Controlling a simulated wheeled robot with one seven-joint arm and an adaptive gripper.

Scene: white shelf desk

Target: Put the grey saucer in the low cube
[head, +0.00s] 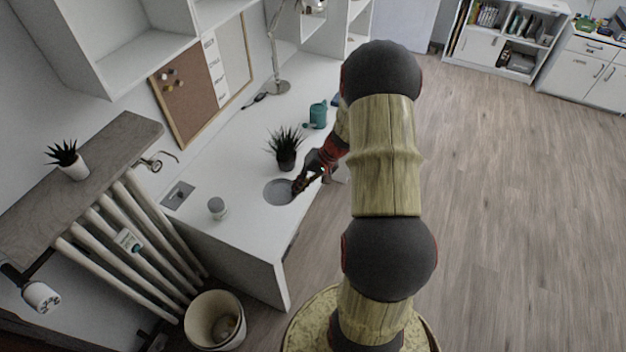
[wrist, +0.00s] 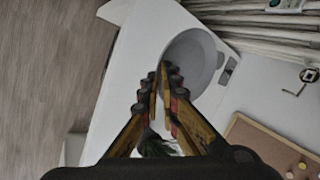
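The grey saucer (head: 278,191) is over the white desk, near its front edge. In the wrist view the saucer (wrist: 205,62) is a large round dish, and its rim lies between my fingertips. My gripper (head: 299,185) reaches the saucer's right side in the head view. In the wrist view my gripper (wrist: 160,78) has its fingers close together, one on each side of the rim. The saucer looks raised off the desk, but the gap is hard to judge. White open compartments stand at the desk's back (head: 328,35); I cannot tell which one is the low cube.
A spiky potted plant (head: 286,148) stands close behind my gripper. A small grey-topped jar (head: 217,207) is left of the saucer. A teal watering can (head: 317,115) and a lamp (head: 279,86) stand farther back. White wall shelves (head: 130,50) hang at upper left.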

